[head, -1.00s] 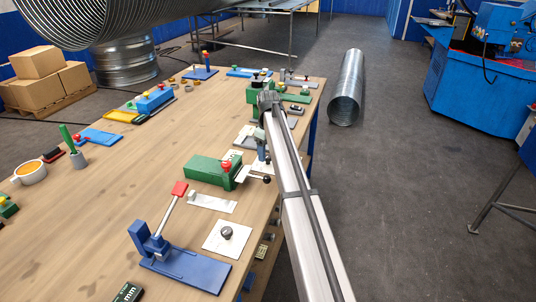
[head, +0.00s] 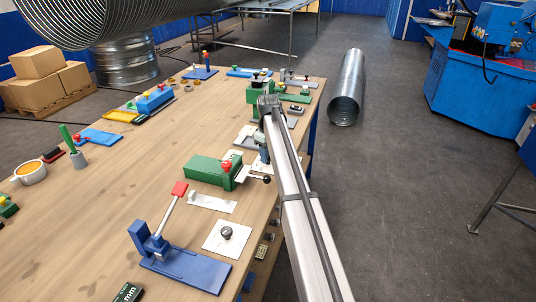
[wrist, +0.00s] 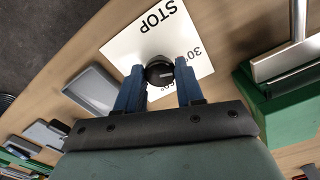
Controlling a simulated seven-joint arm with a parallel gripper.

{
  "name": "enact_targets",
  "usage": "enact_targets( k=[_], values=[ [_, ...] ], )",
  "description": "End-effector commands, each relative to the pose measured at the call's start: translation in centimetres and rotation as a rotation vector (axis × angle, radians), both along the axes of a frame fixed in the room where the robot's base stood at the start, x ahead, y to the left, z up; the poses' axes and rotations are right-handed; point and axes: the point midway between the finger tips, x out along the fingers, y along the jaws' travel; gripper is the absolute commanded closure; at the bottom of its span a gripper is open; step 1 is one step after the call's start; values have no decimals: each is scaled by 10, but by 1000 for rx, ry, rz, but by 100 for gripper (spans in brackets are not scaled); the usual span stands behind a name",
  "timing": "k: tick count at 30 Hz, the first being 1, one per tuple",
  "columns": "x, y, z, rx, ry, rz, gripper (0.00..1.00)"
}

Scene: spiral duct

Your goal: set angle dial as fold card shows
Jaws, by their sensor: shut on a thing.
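A round dark knob (wrist: 159,74) with a small light mark on its face is the angle dial, as far as I can tell. It sits over a white sheet (wrist: 123,46) printed "STOP" and "30°"; more print is partly covered by my fingers. My gripper (wrist: 161,69) has its two blue fingers on either side of the knob, shut on it. In the head view the gripper is mostly hidden by my arm, at the table's right side. I cannot make out a separate fold card or its figure.
In the wrist view a grey tray (wrist: 93,88) lies left of the knob, and a green block with a metal bar (wrist: 284,62) stands close on the right. In the head view a green tool (head: 208,170) and a blue lever press (head: 180,262) stand nearer. The table's middle is clear.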

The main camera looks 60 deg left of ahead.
Motion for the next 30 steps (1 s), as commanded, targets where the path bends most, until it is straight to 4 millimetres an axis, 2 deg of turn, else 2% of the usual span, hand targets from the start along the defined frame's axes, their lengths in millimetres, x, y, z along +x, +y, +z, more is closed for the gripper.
enact_targets(
  k=[3,14,30],
  values=[
    [0,0,0,0,-1,0,94],
    [0,0,0,0,-1,-71,94],
    [0,0,0,1,-1,-527,94]
  ],
)
